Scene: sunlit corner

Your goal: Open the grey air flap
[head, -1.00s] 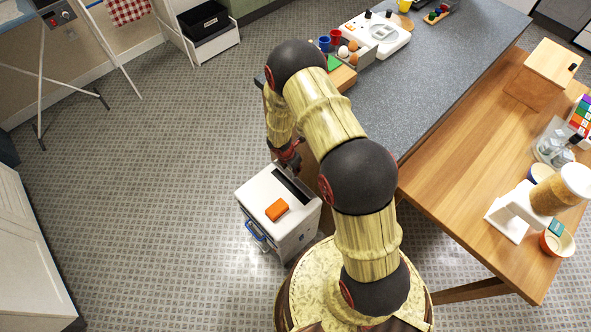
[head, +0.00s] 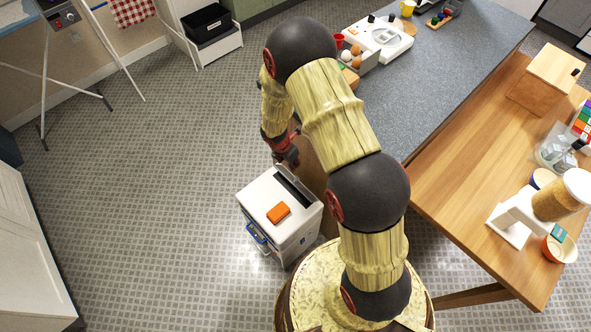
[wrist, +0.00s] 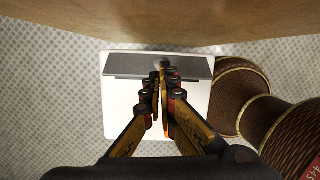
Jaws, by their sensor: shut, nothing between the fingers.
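The grey air flap (wrist: 130,65) is a long strip along one edge of the top of a white box (wrist: 120,110), seen from above in the wrist view. In the head view the white box (head: 262,196) stands on the floor, and the flap area (head: 297,187) shows as a dark strip along its right side. I cannot tell how far the flap is tilted. My gripper (wrist: 163,76) is shut and empty, its fingertips over the flap's middle in the wrist view. In the head view my gripper (head: 290,160) is just beyond the box's far end; contact cannot be told.
A wooden panel (wrist: 160,20) runs close beside the flap edge. The grey counter (head: 430,85) and wooden table (head: 450,190) are at the right.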

